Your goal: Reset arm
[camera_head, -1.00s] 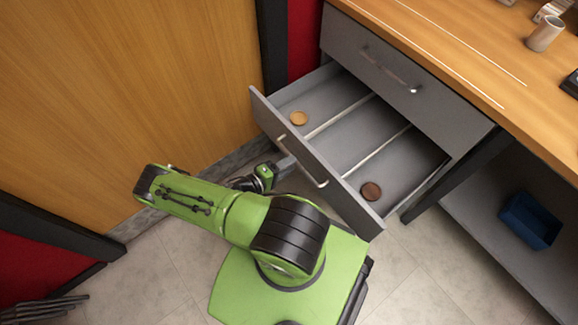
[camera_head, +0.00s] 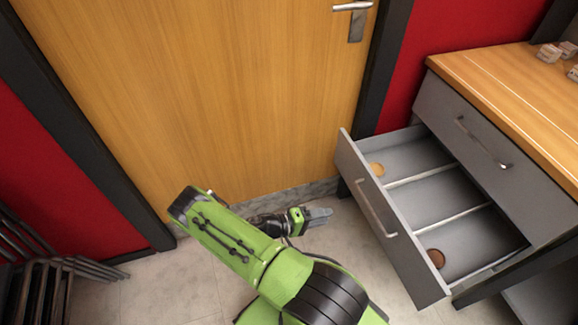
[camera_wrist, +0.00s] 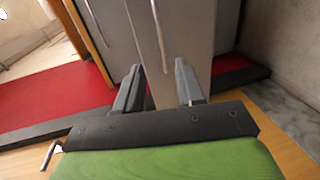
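My gripper (camera_head: 320,215) is low in front of the wooden door, left of the open drawer (camera_head: 385,232) and apart from it. In the wrist view the two fingers of my gripper (camera_wrist: 158,85) stand apart with nothing held between them. The grey drawer front and its handle (camera_wrist: 158,35) show beyond the fingers. My green arm is bent, with its elbow to the left in the head view.
The lower drawer is pulled out, with a light round disc (camera_head: 377,169) and a brown one (camera_head: 437,258) inside. The upper drawer (camera_head: 480,140) is shut. A wooden door (camera_head: 200,90) stands behind, and dark stacked metal frames (camera_head: 40,265) stand at left. Floor between is clear.

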